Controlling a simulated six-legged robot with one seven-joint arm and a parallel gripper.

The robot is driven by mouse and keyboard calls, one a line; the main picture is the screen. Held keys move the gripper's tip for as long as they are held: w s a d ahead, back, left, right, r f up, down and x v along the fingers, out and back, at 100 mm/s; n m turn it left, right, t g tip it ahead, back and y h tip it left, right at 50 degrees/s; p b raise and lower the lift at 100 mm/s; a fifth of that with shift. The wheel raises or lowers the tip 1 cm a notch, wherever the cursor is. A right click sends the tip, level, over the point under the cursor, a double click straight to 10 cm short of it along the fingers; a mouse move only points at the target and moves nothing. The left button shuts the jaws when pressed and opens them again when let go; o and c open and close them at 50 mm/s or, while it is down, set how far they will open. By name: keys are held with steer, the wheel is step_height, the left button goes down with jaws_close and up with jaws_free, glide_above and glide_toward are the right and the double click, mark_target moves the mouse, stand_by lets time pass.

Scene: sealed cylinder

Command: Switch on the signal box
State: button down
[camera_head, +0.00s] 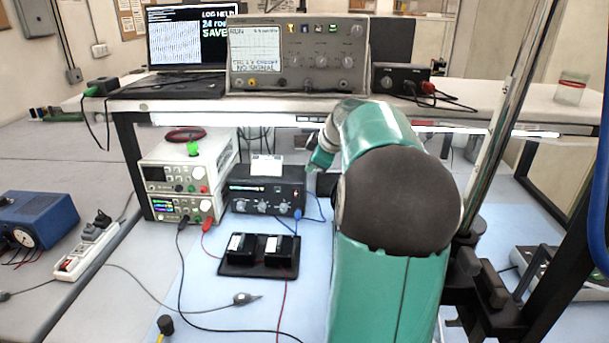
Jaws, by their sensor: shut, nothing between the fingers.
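A black box with several knobs (266,190), which looks like the signal box, stands under the raised shelf. Its front faces me, with a small reddish mark or switch near the upper right of the panel and a blue lead at its lower right. I cannot tell from its panel whether it is on. My teal arm reaches in from the lower right, and my gripper (313,168) is just right of the box's upper right corner. It is shut and empty, small and partly hidden by my arm. I cannot tell whether it touches the box.
A stack of power supplies (185,180) stands left of the box. A black tray with two dark modules (259,256) lies in front. Above are the shelf edge, an oscilloscope (297,55) and a laptop (190,50). Cables cross the blue mat. A metal post rises at right.

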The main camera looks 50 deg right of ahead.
steer(key=v, duration=0.2)
steer(key=shift+s+r, duration=0.2)
steer(key=shift+r, duration=0.1)
stand_by(0.5)
